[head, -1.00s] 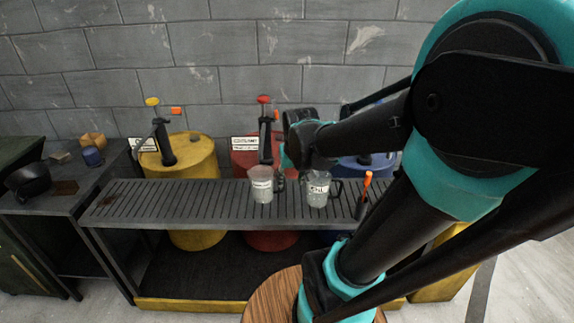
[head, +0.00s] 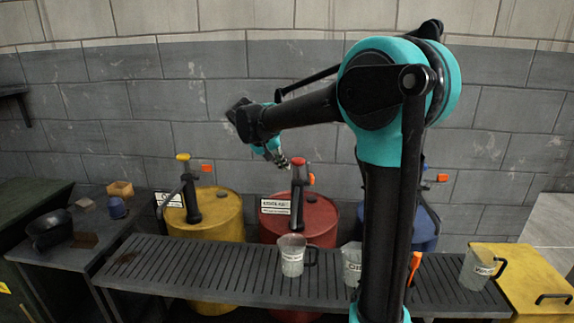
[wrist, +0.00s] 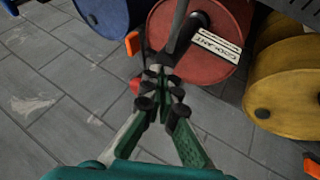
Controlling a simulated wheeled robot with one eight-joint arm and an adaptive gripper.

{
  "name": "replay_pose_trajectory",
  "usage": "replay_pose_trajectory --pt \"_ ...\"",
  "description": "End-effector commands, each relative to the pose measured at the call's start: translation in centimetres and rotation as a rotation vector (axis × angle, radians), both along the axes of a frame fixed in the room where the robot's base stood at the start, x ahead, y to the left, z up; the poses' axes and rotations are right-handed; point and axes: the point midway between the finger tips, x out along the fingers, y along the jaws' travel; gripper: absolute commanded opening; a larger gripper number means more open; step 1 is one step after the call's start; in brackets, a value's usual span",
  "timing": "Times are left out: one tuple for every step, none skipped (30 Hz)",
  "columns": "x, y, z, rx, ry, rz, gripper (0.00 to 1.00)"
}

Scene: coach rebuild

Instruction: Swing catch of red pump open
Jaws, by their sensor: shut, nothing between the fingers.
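The red pump (head: 297,195) stands upright on the red drum (head: 318,218), with a black body and a red knob (head: 299,161) on top. Its orange catch (head: 311,179) sticks out to the right just below the knob. In the wrist view the catch (wrist: 133,43) shows at the upper left of the fingers, and the red knob (wrist: 135,85) is partly hidden beside them. My gripper (head: 286,163) is shut and empty, close to the left of the knob in the head view. Its fingertips also show in the wrist view (wrist: 160,76); whether they touch the pump I cannot tell.
A yellow drum (head: 222,215) with its own pump stands left, and a blue drum (head: 424,228) right, partly behind my arm. A slatted bench (head: 200,270) with several measuring jugs runs in front. The grey wall (head: 220,100) is behind the drums.

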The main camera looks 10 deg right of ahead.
Motion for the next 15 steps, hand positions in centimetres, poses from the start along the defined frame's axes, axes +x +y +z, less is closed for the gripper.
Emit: replay_pose_trajectory --pt "0.4 -0.6 -0.8 0.000 0.000 -0.002 0.00" --pt "0.6 -0.9 -1.3 0.000 -0.001 -0.003 0.00" --pt "0.9 -1.3 -2.0 0.000 -0.001 -0.003 0.00" --pt "1.1 -1.5 -2.5 0.000 -0.001 -0.003 0.00" --pt "1.4 -1.8 -2.9 0.000 0.001 -0.003 0.00" --pt "1.6 -2.3 -3.6 0.000 0.001 -0.003 0.00" --pt "1.8 -2.5 -4.0 0.000 0.000 -0.002 0.00" --pt "2.1 -2.8 -4.5 0.001 0.000 -0.002 0.00" --pt "2.4 -3.1 -5.1 0.001 0.000 -0.002 0.00" --pt "2.6 -3.4 -5.6 0.001 0.000 -0.002 0.00" --pt "2.7 -3.7 -6.0 0.001 0.000 -0.002 0.00" --pt "2.6 -4.4 -5.9 0.000 0.001 -0.003 0.00" --pt "2.6 -4.9 -5.8 0.001 0.000 -0.004 0.00" --pt "2.6 -5.4 -5.8 0.002 0.000 -0.003 0.00" --pt "2.5 -5.8 -5.8 0.001 0.001 -0.002 0.00"
